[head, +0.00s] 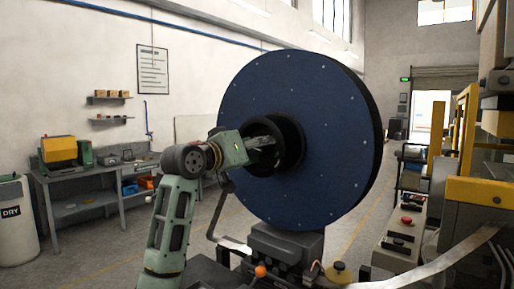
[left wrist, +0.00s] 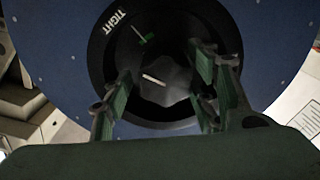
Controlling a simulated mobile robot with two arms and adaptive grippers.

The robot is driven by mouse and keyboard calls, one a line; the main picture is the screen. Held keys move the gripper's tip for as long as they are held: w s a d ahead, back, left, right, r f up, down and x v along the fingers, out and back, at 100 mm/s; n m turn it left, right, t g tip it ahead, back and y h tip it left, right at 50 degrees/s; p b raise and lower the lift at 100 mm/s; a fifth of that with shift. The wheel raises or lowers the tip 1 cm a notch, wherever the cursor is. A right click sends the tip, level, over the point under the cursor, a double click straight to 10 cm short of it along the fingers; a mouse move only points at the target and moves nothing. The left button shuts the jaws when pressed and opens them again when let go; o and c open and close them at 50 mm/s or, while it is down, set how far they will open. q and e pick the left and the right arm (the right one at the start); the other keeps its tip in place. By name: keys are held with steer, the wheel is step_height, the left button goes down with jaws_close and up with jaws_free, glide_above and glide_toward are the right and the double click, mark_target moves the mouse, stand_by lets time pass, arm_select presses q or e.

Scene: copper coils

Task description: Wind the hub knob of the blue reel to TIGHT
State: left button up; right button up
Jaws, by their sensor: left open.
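The blue reel (head: 300,90) stands upright in the middle of the head view, with a black hub (head: 291,140) at its centre. In the left wrist view the blue face (left wrist: 60,40) surrounds the dark hub. The dark hub knob (left wrist: 160,92) carries a pale line. My left gripper (head: 266,144) reaches into the hub from the left. In the wrist view its open fingers (left wrist: 158,98) lie either side of the knob; contact cannot be told.
A workbench (head: 90,180) with tools stands at the left wall, beside a white DRY drum (head: 14,220). A control box with a red button (head: 406,220) and yellow framing (head: 463,130) stand at right. The reel rests over a dark stand (head: 286,243). Open floor lies behind.

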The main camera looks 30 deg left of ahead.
arm_select(q)
steer(key=shift+f, duration=0.1)
steer(key=shift+s+a, duration=0.1)
steer(key=shift+s, duration=0.1)
steer(key=s, duration=1.1)
steer(key=shift+s+a, duration=0.3)
steer(key=shift+a, duration=0.1)
